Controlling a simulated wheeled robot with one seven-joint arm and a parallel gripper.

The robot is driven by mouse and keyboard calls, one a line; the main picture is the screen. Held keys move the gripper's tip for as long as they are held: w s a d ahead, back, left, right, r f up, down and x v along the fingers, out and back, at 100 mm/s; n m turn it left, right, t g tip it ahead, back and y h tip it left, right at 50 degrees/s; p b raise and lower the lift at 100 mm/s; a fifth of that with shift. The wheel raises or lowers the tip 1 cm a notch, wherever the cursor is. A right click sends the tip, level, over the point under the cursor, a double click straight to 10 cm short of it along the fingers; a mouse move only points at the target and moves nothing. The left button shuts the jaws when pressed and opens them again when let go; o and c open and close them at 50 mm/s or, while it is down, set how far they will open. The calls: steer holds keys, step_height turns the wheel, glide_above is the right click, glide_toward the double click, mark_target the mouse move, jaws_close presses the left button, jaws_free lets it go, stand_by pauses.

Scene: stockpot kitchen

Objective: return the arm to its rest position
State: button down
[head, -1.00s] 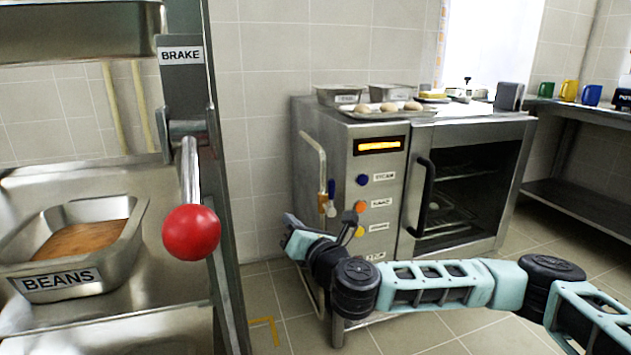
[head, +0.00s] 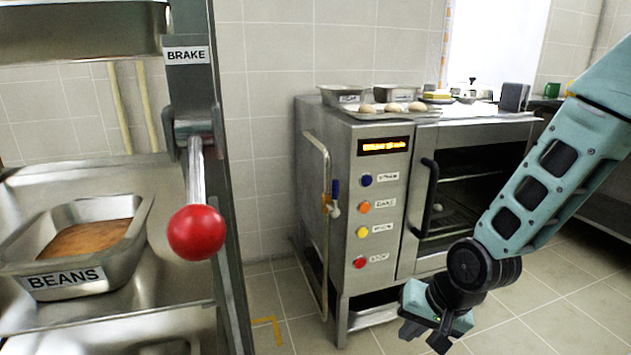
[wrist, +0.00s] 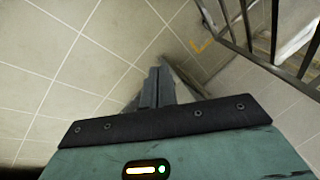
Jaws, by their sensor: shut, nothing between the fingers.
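My gripper (head: 425,338) hangs low in front of the oven, at the bottom of the head view, with my arm bent and rising to the upper right. In the wrist view the fingers of my gripper (wrist: 157,85) are together and empty, above the tiled floor. My gripper is apart from the oven (head: 382,225) and touches nothing that I can see.
A steel rack with a red-knobbed brake lever (head: 196,232) and a BEANS pan (head: 66,284) stands at the left. The oven carries pans and a tray (head: 372,113). A side counter is partly hidden behind my arm. Tiled floor (head: 540,320) is open at lower right.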

steer(key=s+d+r+n+h, duration=0.1)
steer(key=s+d+r+h, duration=0.15)
steer(key=d+r, duration=0.4)
steer(key=s+d+r+n+h, duration=0.15)
steer(key=s+d+r, duration=0.25)
steer(key=d, duration=0.5)
steer(key=s+a+r+n+g+y, duration=0.1)
steer(key=s+a+n, duration=0.3)
steer(key=s+a, duration=0.4)
steer(key=s+a+r+n+g, duration=0.15)
steer(key=s+a+n, duration=0.35)
steer(key=a, duration=0.6)
step_height(320, 180, up, 28)
steer(key=m+p, duration=0.1)
steer(key=p, duration=2.8)
steer(key=shift+s+d+r, duration=0.25)
